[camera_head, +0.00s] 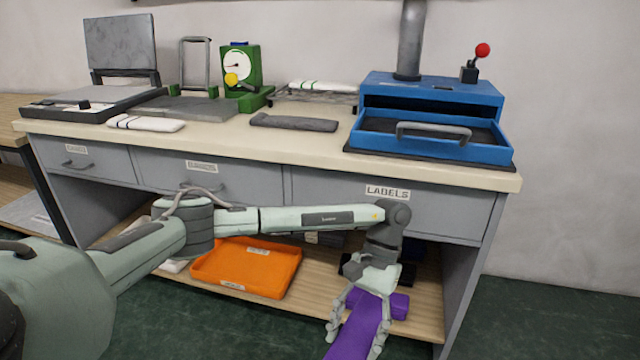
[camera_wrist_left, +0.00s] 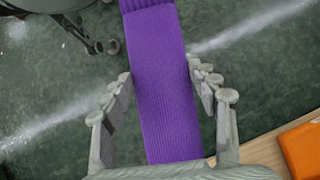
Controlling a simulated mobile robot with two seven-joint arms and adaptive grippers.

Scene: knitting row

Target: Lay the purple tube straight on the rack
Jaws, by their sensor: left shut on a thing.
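The purple tube (camera_head: 357,332) hangs in my left gripper (camera_head: 356,335), which is shut on it at the front of the lower shelf. In the left wrist view the purple tube (camera_wrist_left: 160,80) runs flat between the fingers of the gripper (camera_wrist_left: 163,88), with a ribbed end at the top. A second purple piece (camera_head: 398,304) shows crosswise behind the fingers; I cannot tell whether it is the same tube. A low wire rack (camera_head: 340,99) stands at the back of the worktop, with a white tube with green stripes (camera_head: 322,86) on it. My right gripper is out of view.
A blue press with an open drawer (camera_head: 430,110) stands right of the rack, a green gauge (camera_head: 241,72) left. An orange tray (camera_head: 247,268) sits on the lower shelf.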

